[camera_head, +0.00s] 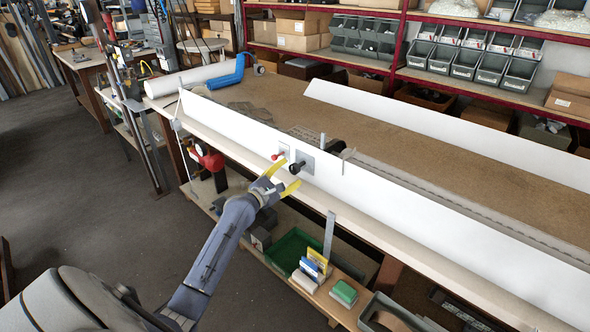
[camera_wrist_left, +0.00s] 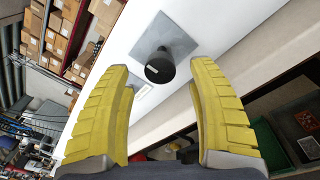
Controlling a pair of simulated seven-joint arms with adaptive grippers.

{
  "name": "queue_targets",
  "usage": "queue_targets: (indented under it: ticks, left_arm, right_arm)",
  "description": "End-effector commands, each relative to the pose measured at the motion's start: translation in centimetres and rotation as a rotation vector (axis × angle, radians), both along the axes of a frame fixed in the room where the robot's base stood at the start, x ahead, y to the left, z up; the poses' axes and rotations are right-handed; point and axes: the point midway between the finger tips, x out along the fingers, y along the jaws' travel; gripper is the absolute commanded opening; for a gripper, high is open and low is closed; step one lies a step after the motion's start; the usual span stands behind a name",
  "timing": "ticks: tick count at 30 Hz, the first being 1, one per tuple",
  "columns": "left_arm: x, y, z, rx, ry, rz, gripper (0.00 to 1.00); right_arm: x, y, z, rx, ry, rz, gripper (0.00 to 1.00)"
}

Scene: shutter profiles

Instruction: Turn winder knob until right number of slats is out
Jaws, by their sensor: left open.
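The black winder knob (camera_head: 297,167) sticks out from a grey square plate (camera_head: 304,161) on the front of a long white panel (camera_head: 360,190). In the left wrist view the knob (camera_wrist_left: 160,68) shows between the two yellow fingers, with clear gaps on both sides. My left gripper (camera_head: 284,178) is open and empty, just in front of the knob. A small red knob (camera_head: 278,156) sits on a pale plate left of it. A grey ribbed strip (camera_head: 440,198), possibly slats, runs behind the panel at right; I cannot count slats. My right gripper is not in view.
A second white profile (camera_head: 430,118) lies along the back of the brown bench top (camera_head: 330,117). A blue tool (camera_head: 215,79) and a white roll (camera_head: 190,80) lie at the bench's far left. A green tray (camera_head: 290,252) and small boxes (camera_head: 312,268) stand on the lower shelf.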

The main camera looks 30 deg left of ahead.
Motion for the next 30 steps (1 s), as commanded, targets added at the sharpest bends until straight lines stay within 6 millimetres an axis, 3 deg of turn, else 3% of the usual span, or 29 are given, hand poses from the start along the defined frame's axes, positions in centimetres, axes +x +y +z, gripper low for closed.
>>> queue_targets:
  ticks: [9,24,30]
  left_arm:
    - [3.3,-0.3,0.0,0.0,0.0,0.0,0.59]
    - [4.0,-0.4,0.0,0.0,0.001,-0.001,0.61]
    - [4.0,-0.4,0.0,0.0,0.001,-0.001,0.38]
  right_arm:
    - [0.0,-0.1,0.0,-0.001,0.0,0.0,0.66]
    - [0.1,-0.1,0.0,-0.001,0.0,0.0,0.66]
    - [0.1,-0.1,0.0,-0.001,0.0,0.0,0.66]
